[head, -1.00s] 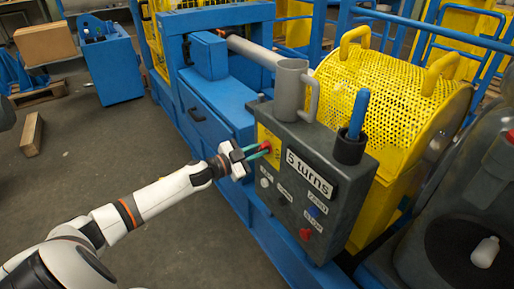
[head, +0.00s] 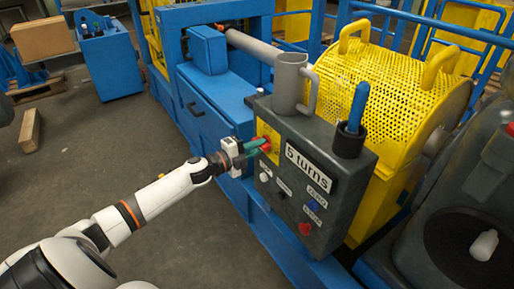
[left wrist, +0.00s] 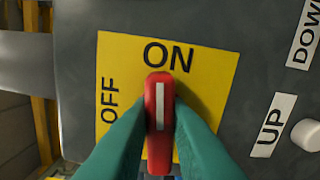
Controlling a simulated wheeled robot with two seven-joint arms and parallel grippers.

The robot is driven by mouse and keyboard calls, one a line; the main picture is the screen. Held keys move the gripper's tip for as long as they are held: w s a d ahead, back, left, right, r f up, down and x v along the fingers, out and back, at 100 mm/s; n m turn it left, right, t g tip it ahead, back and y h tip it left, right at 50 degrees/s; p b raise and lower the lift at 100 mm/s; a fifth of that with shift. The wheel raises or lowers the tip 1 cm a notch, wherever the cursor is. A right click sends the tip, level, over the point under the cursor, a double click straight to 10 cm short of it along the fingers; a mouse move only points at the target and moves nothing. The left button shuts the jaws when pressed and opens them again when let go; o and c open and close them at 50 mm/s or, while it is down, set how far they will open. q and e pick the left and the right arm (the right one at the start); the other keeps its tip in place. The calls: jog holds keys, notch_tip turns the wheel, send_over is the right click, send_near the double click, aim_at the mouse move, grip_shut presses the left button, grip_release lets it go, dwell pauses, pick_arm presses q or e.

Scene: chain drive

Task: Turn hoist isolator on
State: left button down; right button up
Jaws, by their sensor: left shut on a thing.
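The hoist isolator is a red handle (left wrist: 158,100) with a white stripe on a yellow plate (left wrist: 215,75) marked ON and OFF. In the left wrist view the handle stands upright, its top just under the word ON; OFF is to its left. My left gripper (left wrist: 160,135) is shut on the handle, with a teal finger on each side. In the head view my left gripper (head: 252,146) is at the upper left of the grey control box (head: 335,215), largely covering the handle. My right gripper is not in view.
A yellow mesh guard (head: 385,95) stands behind.

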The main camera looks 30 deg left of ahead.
pick_arm(q)
jog(key=shift+f+m, duration=0.15)
jog(key=shift+m, duration=0.75)
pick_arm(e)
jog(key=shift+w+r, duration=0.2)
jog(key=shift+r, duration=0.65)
pick_arm(q)
jog(key=c, duration=1.4)
grip_release()
jog(key=shift+o, duration=0.2)
jog(key=shift+s, duration=0.1)
jog(key=v, duration=1.2)
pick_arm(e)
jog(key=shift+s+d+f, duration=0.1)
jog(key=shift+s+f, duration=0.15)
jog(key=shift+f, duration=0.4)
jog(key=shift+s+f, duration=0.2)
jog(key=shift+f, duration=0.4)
